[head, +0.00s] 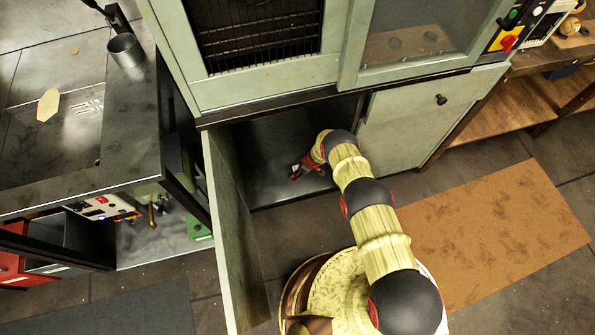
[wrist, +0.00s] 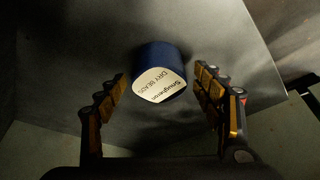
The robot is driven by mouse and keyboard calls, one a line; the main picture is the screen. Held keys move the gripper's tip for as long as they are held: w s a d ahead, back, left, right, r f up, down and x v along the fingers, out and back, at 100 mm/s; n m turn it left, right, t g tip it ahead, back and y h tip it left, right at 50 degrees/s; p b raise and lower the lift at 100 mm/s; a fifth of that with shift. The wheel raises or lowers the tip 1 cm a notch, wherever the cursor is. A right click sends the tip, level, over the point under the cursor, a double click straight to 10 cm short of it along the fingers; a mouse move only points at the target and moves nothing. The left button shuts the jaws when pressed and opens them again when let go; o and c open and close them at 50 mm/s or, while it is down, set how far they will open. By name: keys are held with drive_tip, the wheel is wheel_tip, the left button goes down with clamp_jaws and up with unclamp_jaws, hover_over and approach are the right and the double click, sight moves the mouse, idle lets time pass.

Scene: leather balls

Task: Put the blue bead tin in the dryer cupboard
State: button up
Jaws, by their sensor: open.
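My gripper (wrist: 161,82) is open around this space. In the head view my gripper (head: 300,172) reaches into the lower cupboard (head: 262,140) of the dryer, and I cannot make out the tin there. The cupboard's left door (head: 232,215) stands open toward me.
The right cupboard door (head: 405,118) is shut. The dryer body (head: 270,90) overhangs the opening. A dark workbench (head: 80,170) with a metal cup (head: 126,51) stands at left. An orange-brown mat (head: 490,230) lies on open floor at right.

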drive_tip(key=p+v, duration=0.8)
drive_tip(key=v, duration=0.4)
drive_tip(key=shift+f, duration=0.1)
